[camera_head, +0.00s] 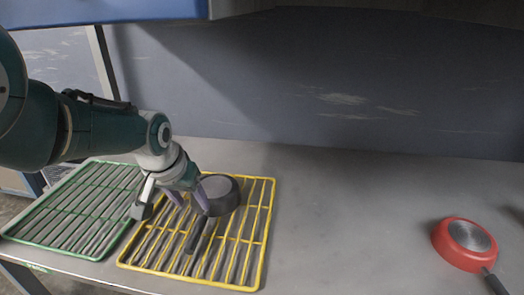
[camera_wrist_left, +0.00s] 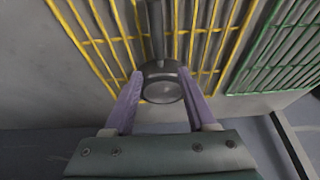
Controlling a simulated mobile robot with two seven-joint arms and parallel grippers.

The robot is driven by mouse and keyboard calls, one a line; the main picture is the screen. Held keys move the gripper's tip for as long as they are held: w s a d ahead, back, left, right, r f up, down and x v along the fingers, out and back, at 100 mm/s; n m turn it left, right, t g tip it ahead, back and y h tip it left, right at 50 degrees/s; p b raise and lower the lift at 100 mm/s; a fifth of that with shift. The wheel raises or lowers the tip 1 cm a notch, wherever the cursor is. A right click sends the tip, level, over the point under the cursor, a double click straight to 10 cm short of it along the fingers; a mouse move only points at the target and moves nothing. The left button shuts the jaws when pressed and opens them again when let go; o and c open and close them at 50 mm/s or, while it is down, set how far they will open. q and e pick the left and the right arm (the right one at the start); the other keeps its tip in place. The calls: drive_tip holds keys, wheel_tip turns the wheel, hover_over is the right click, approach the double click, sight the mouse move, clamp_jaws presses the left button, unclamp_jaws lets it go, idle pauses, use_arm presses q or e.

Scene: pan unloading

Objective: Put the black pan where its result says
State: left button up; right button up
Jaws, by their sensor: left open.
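The black pan (camera_head: 222,193) lies bottom up on the yellow rack (camera_head: 262,240), with its grey base disc showing and its handle pointing to the front left. My left gripper (camera_head: 193,205) is open over the rack, its purple fingers pointing down at the pan's left side. In the left wrist view the pan (camera_wrist_left: 162,90) shows between the two spread fingers (camera_wrist_left: 160,76), with its handle running away from me. I cannot tell whether the fingers touch it. My right gripper is out of view.
An empty green rack (camera_head: 75,205) stands left of the yellow one. A red pan (camera_head: 452,245) lies bottom up at the far right, its handle towards the front right corner. The table between is clear. A grey wall stands behind, and a blue overhang (camera_head: 100,10) is above.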

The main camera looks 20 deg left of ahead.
use_arm(q)
drive_tip(key=s+d+r+m+p, duration=0.1)
drive_tip(key=s+d+r, duration=0.3)
drive_tip(key=s, duration=0.5)
drive_tip(key=s+d+r+m+h+p, duration=0.1)
drive_tip(key=s+d+r, duration=0.3)
drive_tip(key=s, duration=0.5)
drive_tip(key=s+d+r+m+p, duration=0.1)
drive_tip(key=s+d+r, duration=0.3)
drive_tip(key=s, duration=0.6)
wheel_tip(320, 180, up, 2)
drive_tip(key=shift+d+m+g+p, duration=0.2)
drive_tip(key=shift+m+g+p, duration=0.2)
drive_tip(key=shift+m, duration=0.5)
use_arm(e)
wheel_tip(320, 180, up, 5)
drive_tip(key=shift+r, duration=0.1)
use_arm(q)
wheel_tip(320, 180, up, 85)
drive_tip(key=p, duration=8.4)
drive_tip(key=shift+f, duration=0.15)
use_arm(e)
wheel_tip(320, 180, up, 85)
use_arm(q)
drive_tip(key=shift+w, duration=0.1)
